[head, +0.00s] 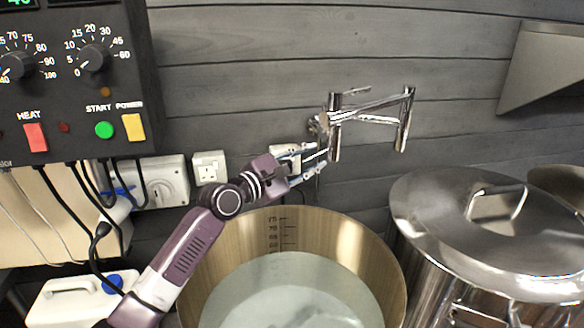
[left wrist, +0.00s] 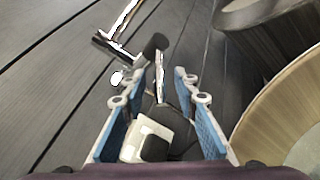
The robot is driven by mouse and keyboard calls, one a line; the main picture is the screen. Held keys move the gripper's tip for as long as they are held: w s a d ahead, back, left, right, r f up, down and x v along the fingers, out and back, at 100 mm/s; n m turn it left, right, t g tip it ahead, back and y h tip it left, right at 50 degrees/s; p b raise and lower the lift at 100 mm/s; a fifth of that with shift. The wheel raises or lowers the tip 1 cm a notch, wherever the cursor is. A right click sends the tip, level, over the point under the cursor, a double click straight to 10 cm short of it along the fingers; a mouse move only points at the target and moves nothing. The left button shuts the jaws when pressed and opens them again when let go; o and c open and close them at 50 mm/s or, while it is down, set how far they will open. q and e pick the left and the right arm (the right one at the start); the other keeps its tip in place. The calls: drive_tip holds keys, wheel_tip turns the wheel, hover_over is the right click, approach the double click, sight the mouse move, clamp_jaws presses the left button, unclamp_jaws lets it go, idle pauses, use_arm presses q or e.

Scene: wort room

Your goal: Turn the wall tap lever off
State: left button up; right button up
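The chrome wall tap (head: 372,117) is on the grey plank wall, its jointed arm reaching right to a downturned spout. Part of it shows at the top of the left wrist view (left wrist: 127,50). My left gripper (head: 322,160) is at the tap's wall end, left of and below the jointed arm. In the left wrist view its blue-padded fingers (left wrist: 160,73) are apart. A thin chrome bar, seemingly the lever, shows between the fingertips there; I cannot tell whether they touch it. The gripper partly hides this end in the head view. My right gripper is not in view.
A large open kettle (head: 240,226) holding pale liquid stands below my left arm. A lidded steel pot (head: 480,225) stands at right. A control panel (head: 70,85) with dials and hanging cables is at left, with a wall socket (head: 209,168) beside it.

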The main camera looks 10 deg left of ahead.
use_arm(q)
drive_tip(key=v, duration=1.1)
drive_tip(key=shift+d, duration=0.15)
